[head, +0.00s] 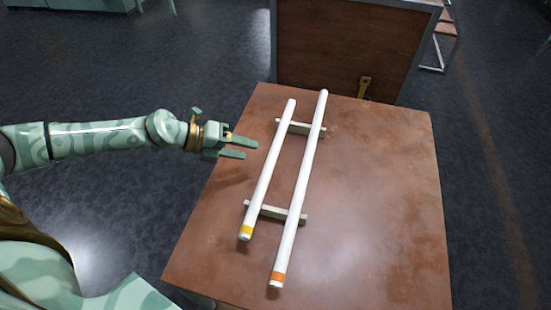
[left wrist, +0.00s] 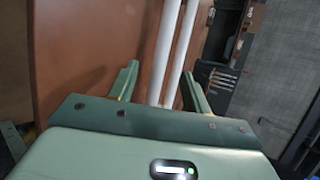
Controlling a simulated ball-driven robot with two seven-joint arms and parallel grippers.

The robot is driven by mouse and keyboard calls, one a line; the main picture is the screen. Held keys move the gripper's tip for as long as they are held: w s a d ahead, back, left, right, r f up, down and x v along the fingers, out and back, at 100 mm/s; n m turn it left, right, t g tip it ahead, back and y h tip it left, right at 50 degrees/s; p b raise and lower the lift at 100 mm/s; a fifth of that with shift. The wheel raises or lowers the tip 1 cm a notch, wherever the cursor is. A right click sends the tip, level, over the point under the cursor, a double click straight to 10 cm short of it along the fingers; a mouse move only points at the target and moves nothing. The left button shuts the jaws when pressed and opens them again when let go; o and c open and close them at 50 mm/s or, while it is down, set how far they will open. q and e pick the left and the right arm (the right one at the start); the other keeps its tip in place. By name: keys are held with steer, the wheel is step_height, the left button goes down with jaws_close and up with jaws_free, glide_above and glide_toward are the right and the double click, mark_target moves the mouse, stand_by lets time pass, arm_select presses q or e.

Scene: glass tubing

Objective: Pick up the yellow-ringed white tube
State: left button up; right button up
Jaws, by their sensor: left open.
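The yellow-ringed white tube (head: 266,170) is the shorter of two white tubes, with its yellow ring at the near end. It lies across two low supports on the brown table. My left gripper (head: 251,148) is open and empty, just left of this tube, with its fingers pointing at it. In the left wrist view the open fingers (left wrist: 160,85) show with two white tubes beyond, seen between them; the rings are not in that view. My right gripper is not in view.
A longer white tube with an orange ring (head: 302,185) lies to the right on the same supports (head: 295,217). The table's (head: 380,200) right side is clear. An upright brown panel (head: 345,45) stands behind the table.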

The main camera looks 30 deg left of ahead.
mark_target(272, 157)
arm_select(q)
steer(key=b+x, duration=0.2)
steer(key=x, duration=0.4)
steer(key=shift+w+d+f, duration=0.1)
steer(key=shift+d+f, duration=0.1)
steer(key=shift+d, duration=0.1)
steer(key=shift+r, duration=0.1)
jaws_close()
